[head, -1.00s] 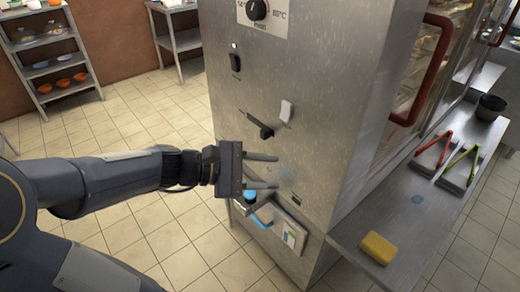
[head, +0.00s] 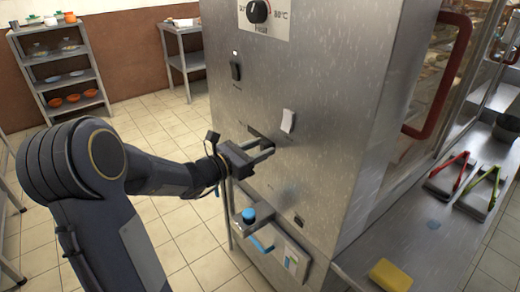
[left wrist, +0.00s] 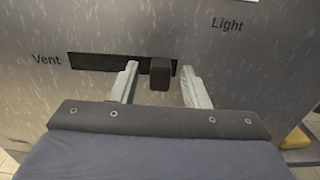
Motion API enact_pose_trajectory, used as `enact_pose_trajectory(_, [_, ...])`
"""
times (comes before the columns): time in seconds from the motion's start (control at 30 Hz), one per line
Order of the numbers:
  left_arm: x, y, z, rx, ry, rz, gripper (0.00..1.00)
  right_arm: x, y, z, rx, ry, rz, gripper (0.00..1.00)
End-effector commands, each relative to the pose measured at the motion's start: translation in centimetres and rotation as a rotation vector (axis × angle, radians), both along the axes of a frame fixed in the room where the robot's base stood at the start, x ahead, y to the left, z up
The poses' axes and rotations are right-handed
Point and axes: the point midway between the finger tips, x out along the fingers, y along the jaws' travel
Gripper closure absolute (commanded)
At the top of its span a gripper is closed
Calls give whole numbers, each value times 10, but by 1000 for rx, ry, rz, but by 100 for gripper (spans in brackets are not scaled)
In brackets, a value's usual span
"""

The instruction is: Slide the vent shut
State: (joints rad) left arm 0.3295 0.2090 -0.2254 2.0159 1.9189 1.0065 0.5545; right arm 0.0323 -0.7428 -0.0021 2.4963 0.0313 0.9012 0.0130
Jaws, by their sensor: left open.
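The vent is a dark horizontal slot (left wrist: 95,62) marked "Vent" in the steel cabinet side. Its black slider knob (left wrist: 160,74) stands toward the right end of the slot in the left wrist view. My left gripper (left wrist: 167,85) is open, with one finger to each side of the knob; I cannot tell if either touches it. In the head view my left gripper (head: 262,150) is at the cabinet panel and covers most of the vent, with part of the slot (head: 254,131) showing above it. My right gripper is not in view.
A white switch (head: 288,121) is right of the vent, and a black switch (head: 235,67) and dial (head: 258,11) are above. Below are a blue-capped bottle (head: 249,215) and a holder (head: 277,246). A steel shelf with tongs (head: 452,174) and a yellow sponge (head: 390,275) juts out at right.

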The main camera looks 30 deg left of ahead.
Motion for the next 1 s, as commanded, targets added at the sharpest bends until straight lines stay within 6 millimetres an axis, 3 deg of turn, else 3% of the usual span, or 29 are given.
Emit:
enact_pose_trajectory(0.27, [3, -1, 0, 0, 0, 0, 58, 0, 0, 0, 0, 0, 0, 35])
enact_pose_trajectory(0.6, [2, -1, 0, 0, 0, 0, 100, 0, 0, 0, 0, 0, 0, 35])
enact_pose_trajectory(0.87, [3, 1, 0, 0, 0, 1, 100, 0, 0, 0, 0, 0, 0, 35])
enact_pose_trajectory(1.0, [13, 24, 1, 1, -2, 5, 100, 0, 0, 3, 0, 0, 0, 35])
